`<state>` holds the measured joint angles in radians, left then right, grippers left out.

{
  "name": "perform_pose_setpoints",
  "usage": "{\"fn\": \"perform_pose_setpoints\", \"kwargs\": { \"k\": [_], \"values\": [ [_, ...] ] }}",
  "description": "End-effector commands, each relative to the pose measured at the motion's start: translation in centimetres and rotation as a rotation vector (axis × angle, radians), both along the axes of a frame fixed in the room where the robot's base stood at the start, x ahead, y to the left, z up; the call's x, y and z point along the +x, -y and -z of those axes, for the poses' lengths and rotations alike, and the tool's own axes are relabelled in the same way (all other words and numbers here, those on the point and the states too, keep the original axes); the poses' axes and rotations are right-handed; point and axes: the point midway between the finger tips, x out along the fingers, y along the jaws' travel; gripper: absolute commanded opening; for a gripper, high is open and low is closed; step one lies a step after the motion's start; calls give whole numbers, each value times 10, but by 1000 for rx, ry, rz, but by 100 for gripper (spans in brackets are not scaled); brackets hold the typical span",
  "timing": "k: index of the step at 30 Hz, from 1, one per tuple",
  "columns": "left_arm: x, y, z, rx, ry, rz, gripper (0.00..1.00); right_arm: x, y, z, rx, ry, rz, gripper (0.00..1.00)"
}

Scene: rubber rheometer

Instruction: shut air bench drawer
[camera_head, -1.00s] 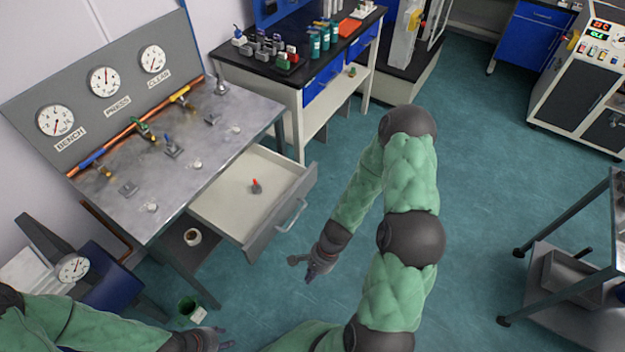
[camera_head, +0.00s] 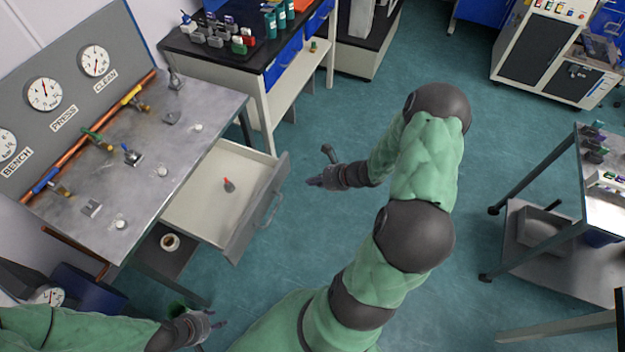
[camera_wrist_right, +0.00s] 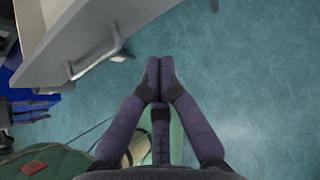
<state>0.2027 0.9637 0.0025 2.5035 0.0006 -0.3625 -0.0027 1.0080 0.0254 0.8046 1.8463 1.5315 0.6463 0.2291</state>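The air bench (camera_head: 150,160) has its drawer (camera_head: 205,200) pulled out, with a pale inside and a grey front. A small red-topped item (camera_head: 229,185) lies in it. The drawer handle (camera_head: 268,208) is a metal bar on the front; it also shows in the right wrist view (camera_wrist_right: 98,62). My right gripper (camera_head: 312,182) is to the right of the drawer front, apart from the handle. In the right wrist view its fingertips (camera_wrist_right: 159,72) are together with nothing between them. My left gripper (camera_head: 212,322) is low, in front of the bench; its fingers are too small to judge.
A cup (camera_head: 170,242) stands on a ledge under the bench. A black-topped table (camera_head: 225,50) with bottles and blocks is behind. A metal cart (camera_head: 560,230) stands at right.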

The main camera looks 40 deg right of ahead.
Motion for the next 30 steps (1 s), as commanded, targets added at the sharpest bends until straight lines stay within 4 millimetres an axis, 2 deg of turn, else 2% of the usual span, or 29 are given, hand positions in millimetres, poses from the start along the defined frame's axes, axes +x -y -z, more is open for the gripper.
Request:
{"fn": "perform_pose_setpoints", "kwargs": {
  "k": [1,11,15,19,30],
  "values": [
    [0,0,6,0,0,0,40,7,-5,10,3,0,-5,0],
    [0,0,26,0,0,0,40,48,-22,51,1,-2,-6,0],
    [0,0,29,0,0,0,40,68,-30,47,-1,1,-6,0],
    [0,0,31,0,0,0,40,79,-33,47,-1,-1,-5,0],
    [0,0,32,0,0,0,40,84,-36,46,-1,-1,-3,0]
  ]
}}
